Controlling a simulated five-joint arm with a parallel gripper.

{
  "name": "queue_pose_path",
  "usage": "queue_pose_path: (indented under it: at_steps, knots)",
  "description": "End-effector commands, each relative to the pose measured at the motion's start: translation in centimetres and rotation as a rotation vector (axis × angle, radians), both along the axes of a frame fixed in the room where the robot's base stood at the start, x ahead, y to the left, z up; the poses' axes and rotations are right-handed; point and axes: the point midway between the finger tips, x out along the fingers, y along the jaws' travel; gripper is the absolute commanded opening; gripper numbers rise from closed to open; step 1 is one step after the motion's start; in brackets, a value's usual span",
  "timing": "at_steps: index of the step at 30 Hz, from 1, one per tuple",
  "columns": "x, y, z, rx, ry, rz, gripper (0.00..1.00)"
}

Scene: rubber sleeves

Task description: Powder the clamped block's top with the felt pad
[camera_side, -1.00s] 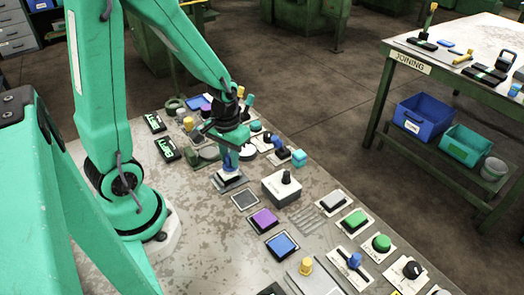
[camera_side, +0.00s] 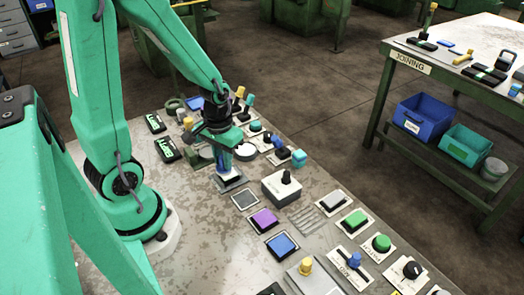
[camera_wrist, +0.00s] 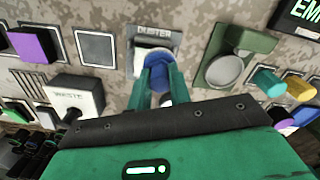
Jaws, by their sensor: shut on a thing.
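My gripper (camera_side: 229,164) points down over the duster's place on the bench. In the wrist view my gripper (camera_wrist: 158,76) has its two green fingers closed on the blue handle of the felt pad (camera_wrist: 150,50). The pad's pale end is at the plate marked DUSTER (camera_wrist: 133,68); I cannot tell whether it touches. The pad (camera_side: 232,177) shows low under my fingers in the side view. A green fixture with a round grey face (camera_wrist: 223,68) is right of it in the wrist view. I cannot clearly make out the clamped block.
A white box marked WASTE (camera_wrist: 78,96) with a black knob stands close by; it also shows in the side view (camera_side: 281,188). A flat dark square (camera_side: 245,199), a purple pad (camera_side: 264,219) and a blue pad (camera_side: 282,245) lie nearer the front. Several small knobs crowd behind my gripper.

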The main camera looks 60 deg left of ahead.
Motion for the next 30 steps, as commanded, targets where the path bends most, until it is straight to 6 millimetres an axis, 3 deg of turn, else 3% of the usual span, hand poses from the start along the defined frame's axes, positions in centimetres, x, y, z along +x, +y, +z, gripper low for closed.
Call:
queue_pose_path:
  at_steps: [17,30]
  knots:
    - [-0.9,-0.1,0.0,0.0,0.0,0.0,0.01]
    - [-0.9,-1.5,-0.1,-0.001,0.002,-0.003,0.01]
